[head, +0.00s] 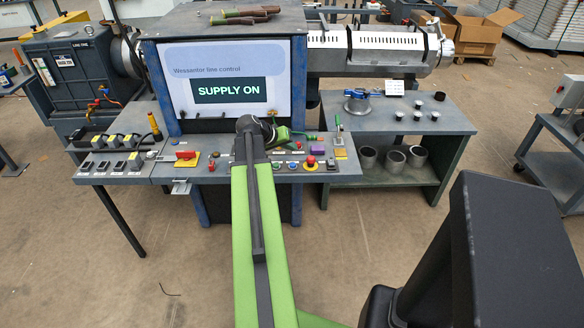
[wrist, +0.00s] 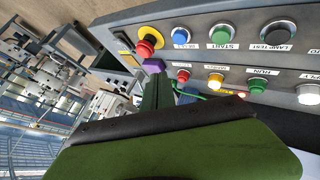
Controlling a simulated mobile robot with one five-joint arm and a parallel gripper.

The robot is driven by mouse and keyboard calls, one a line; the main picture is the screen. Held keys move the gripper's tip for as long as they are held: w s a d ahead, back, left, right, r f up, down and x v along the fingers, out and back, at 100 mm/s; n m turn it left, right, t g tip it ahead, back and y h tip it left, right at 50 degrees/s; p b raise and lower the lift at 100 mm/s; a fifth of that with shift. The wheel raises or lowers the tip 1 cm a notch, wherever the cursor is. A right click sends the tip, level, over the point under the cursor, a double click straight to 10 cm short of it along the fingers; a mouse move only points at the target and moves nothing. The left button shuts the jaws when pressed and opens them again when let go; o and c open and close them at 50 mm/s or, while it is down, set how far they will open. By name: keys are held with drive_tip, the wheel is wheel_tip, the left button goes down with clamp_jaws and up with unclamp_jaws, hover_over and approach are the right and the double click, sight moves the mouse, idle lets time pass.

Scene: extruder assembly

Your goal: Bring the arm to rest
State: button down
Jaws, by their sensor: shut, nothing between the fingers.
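My arm reaches forward over the control console (head: 345,166), and my gripper (head: 284,134) is at its far end, small and partly hidden by the wrist. In the wrist view my gripper (wrist: 157,84) is shut and holds nothing. It points toward the console's button panel (wrist: 195,55). A purple block (wrist: 153,66) shows just past the fingertips; I cannot tell whether they touch it. The red emergency button (wrist: 146,42) on its yellow base is beyond it. The screen (head: 230,80) above the console reads "SUPPLY ON".
Labelled buttons, including a green START button (wrist: 222,33), lie close to the gripper. A grey side table (head: 440,118) with metal rings and small cups stands right of the console. A trolley (head: 560,150) stands farther right. The floor (head: 150,250) before the console is mostly clear.

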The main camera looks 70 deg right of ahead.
drive_tip(key=shift+w, duration=0.1)
idle(0.3)
drive_tip(key=w+a+r+n+t+p, duration=0.2)
drive_tip(key=w+a+r+n+p, duration=0.1)
drive_tip(key=w+a, duration=0.9)
drive_tip(key=w+a+r+n+t+p, duration=0.25)
drive_tip(key=w+a, duration=0.55)
drive_tip(key=w, duration=0.8)
drive_tip(key=w+a+n+t+y+p, duration=0.1)
drive_tip(key=w+a+n+y+p, duration=0.3)
drive_tip(key=a, duration=1.3)
drive_tip(key=w+a+n+t+p, duration=0.15)
drive_tip(key=w+a, duration=0.45)
drive_tip(key=a, duration=1.2)
drive_tip(key=s+a+n+g+y, duration=0.1)
drive_tip(key=s+a+y, duration=0.1)
drive_tip(key=a, duration=0.4)
drive_tip(key=s+a+n+g+y+p, duration=0.1)
drive_tip(key=s+a+n+y, duration=0.1)
drive_tip(key=s+a, duration=0.3)
drive_tip(key=shift+s+a+f+g, duration=0.2)
drive_tip(key=shift+a+f+g, duration=0.2)
drive_tip(key=shift+a, duration=0.75)
